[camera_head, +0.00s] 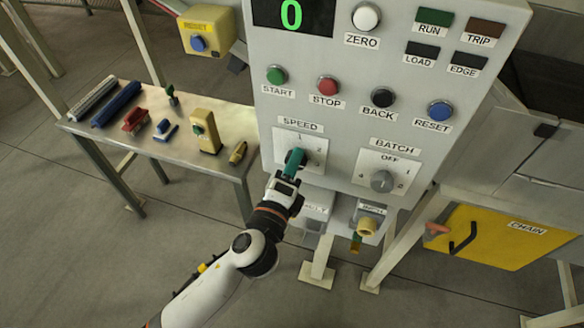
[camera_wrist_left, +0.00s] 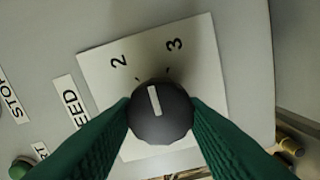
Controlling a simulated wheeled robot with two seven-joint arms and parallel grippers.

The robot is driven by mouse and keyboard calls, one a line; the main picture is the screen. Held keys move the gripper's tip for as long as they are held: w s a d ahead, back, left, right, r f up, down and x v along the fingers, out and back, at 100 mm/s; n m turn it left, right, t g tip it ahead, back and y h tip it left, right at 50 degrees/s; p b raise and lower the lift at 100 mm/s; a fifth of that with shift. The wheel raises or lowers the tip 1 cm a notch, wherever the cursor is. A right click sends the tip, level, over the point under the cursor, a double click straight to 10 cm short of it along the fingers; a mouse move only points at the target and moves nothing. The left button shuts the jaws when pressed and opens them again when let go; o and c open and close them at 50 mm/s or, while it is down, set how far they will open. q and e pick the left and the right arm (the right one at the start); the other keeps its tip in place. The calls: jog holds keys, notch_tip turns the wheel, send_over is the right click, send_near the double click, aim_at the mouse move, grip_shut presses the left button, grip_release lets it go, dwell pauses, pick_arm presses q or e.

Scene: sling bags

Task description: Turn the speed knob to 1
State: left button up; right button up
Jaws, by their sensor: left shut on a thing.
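The dark round speed knob (camera_wrist_left: 161,113) sits on a white dial plate (camera_wrist_left: 98,62) on the grey panel. Its white pointer line points at the gap between the marks for 2 and 3 in the left wrist view. The 1 is not visible there, but shows at the top of the plate (camera_head: 285,136) in the head view. My left gripper (camera_head: 294,160) has its green fingers on both sides of the knob, shut on it. In the head view the fingers cover the knob. My right gripper is not in view.
The display (camera_head: 291,14) reads a green 0. START (camera_head: 276,74) and STOP (camera_head: 328,85) buttons are above the dial; the batch knob (camera_head: 382,180) is to its right. A side table (camera_head: 185,112) with tools stands left. A yellow chain cover (camera_head: 500,237) is right.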

pick_arm(q)
jog(key=shift+d+f+n, duration=0.1)
jog(key=shift+f+n, duration=0.05)
jog(key=shift+n, duration=4.4)
jog(key=shift+f+n, duration=0.1)
jog(key=shift+n, duration=4.45)
jog(key=o, duration=1)
jog(key=shift+c, duration=0.2)
jog(key=shift+s, duration=0.1)
jog(key=b+v, duration=0.3)
jog(key=v, duration=0.9)
jog(key=shift+b, duration=0.35)
